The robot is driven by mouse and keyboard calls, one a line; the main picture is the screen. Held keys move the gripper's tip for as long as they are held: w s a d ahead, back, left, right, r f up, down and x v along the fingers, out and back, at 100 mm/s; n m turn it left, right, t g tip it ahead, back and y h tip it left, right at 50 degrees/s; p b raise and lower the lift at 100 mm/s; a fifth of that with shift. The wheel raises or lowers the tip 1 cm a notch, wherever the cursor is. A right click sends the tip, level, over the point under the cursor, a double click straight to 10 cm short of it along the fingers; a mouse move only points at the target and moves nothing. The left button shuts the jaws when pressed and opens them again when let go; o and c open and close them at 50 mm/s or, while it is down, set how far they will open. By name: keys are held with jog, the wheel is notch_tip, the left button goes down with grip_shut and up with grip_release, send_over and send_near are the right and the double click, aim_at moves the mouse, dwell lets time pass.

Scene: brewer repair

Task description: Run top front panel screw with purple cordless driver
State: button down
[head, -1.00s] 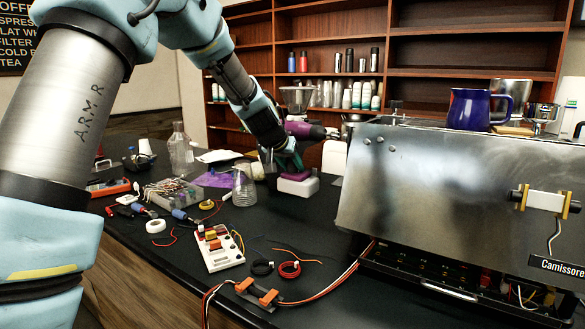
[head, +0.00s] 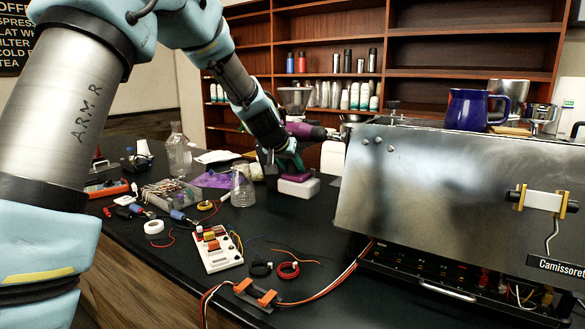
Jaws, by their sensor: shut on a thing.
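The purple cordless driver (head: 299,130) is held upright at the left end of the espresso machine. Its nose points right, and its pale battery base hangs just above or on the counter; I cannot tell which. My gripper (head: 287,162) is shut around its handle; the fingertips are mostly hidden. The steel front panel (head: 440,195) of the espresso machine fills the right side. Screw heads (head: 378,139) show near its upper left corner. The driver's tip is near the machine's left edge, and whether it touches a screw cannot be seen.
A blue mug (head: 467,109) stands on the machine. A clear cup (head: 242,189), a white terminal board (head: 217,247), tape rolls and several wires lie on the black counter (head: 330,205). A cable clamp (head: 257,292) sits at the front. Shelves stand behind.

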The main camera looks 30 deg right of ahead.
jog(key=shift+s+d+r, duration=0.15)
jog(key=shift+s+d, duration=0.25)
jog(key=shift+s, duration=0.2)
dwell(1.6)
jog(key=shift+s+d+b, duration=0.15)
jog(key=shift+s+b, duration=0.15)
jog(key=shift+b, duration=0.9)
dwell(4.6)
